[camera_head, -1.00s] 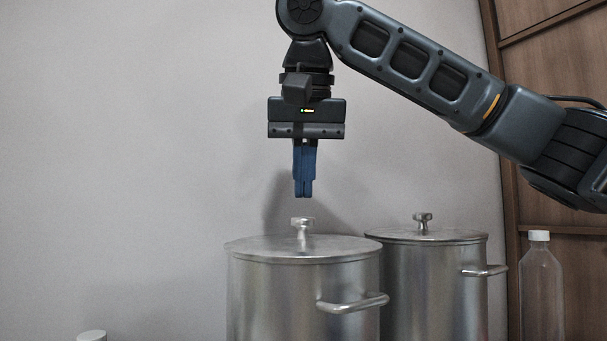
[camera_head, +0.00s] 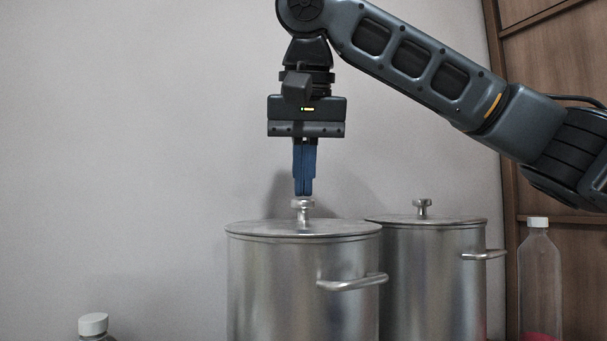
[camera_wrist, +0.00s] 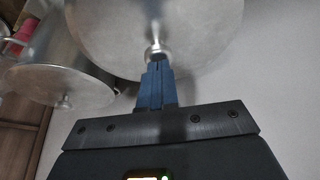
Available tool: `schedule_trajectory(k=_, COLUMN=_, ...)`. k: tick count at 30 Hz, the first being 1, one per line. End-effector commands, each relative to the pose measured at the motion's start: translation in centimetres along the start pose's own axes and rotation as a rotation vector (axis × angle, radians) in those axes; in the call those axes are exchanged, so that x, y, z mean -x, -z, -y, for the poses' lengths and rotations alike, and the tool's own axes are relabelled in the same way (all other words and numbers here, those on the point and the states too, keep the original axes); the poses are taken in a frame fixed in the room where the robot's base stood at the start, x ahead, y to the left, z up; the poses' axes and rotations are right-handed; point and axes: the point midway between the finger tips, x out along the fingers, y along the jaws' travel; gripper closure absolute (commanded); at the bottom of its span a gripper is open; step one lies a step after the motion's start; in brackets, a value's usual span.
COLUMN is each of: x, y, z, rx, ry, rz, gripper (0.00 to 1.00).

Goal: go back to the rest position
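My gripper (camera_head: 304,193) points straight down with its blue fingers together and nothing visible between them. In the head view its tips are right at the top of the knob (camera_head: 303,205) on the near metal drum's lid (camera_head: 260,229). In the wrist view the fingertips (camera_wrist: 157,64) also show next to that knob (camera_wrist: 155,48). I cannot tell whether they touch it or are just behind it. The near drum (camera_head: 290,290) stands upright with its lid on.
A second lidded metal drum (camera_head: 420,280) stands close at the right, its handle (camera_head: 484,255) sticking out. A clear bottle (camera_head: 539,275) with pink contents is farther right. A white-capped bottle (camera_head: 93,324) is at lower left. The space left of my gripper is clear before the wall.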

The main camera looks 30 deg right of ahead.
Motion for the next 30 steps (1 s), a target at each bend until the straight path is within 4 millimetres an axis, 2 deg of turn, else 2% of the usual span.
schedule_trajectory(k=8, x=-0.1, y=0.0, z=0.0, rx=0.002, ry=-0.003, rz=0.005, gripper=1.0)
schedule_trajectory(k=30, x=3.6, y=1.5, z=0.0, rx=0.001, ry=-0.001, rz=0.002, gripper=1.0)
